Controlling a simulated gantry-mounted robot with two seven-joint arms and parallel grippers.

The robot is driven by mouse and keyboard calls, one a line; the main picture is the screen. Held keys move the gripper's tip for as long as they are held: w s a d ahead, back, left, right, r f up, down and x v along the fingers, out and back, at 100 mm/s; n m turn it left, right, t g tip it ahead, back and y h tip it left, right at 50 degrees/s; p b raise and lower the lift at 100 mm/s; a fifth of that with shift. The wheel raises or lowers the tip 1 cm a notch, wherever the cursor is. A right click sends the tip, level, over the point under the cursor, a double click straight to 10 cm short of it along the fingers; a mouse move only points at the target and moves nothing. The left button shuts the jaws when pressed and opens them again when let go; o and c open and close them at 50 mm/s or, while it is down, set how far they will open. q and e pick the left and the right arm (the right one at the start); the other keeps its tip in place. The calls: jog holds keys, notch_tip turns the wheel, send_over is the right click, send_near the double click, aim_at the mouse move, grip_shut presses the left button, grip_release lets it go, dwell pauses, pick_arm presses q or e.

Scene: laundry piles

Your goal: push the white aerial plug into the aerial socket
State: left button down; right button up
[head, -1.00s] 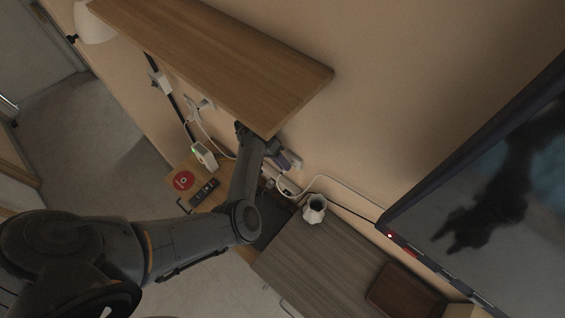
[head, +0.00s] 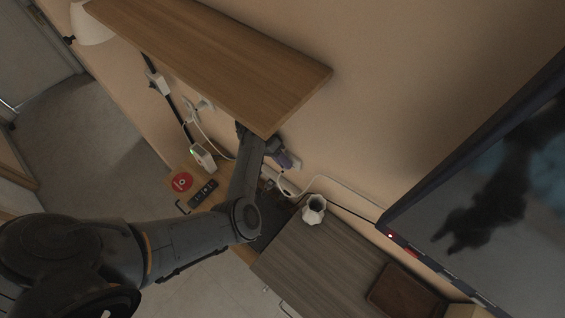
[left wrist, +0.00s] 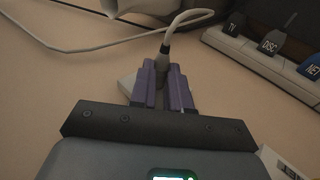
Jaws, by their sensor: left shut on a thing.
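My left gripper (head: 283,159) reaches in under the wooden shelf to the wall. In the left wrist view its purple fingers (left wrist: 164,88) are shut on the aerial plug (left wrist: 164,50), whose greyish body shows between the tips. A white cable (left wrist: 172,30) runs up from the plug. A white plate (left wrist: 127,86), perhaps the aerial socket, shows partly behind the left finger. The fingers hide its face, so I cannot tell whether the plug is in it. In the head view a white piece (head: 296,163) shows beside the gripper. My right gripper is not in view.
A power strip with plugs tagged TV, DISC and NET (left wrist: 271,43) lies right of the fingers. The wooden shelf (head: 215,60) overhangs my forearm. A white vase (head: 314,209) stands on the grey cabinet (head: 318,255). A remote (head: 203,193) and red disc (head: 181,182) lie left of the arm.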

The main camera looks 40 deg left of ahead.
pick_arm(q)
jog(key=shift+w, duration=0.2)
dwell(0.3)
jog(key=shift+f, duration=0.1)
dwell(0.3)
jog(key=c, duration=1)
grip_release()
jog(key=s+p, duration=0.7)
jog(key=s, duration=0.1)
jog(key=shift+s+d, duration=0.2)
jog(key=shift+s, duration=0.2)
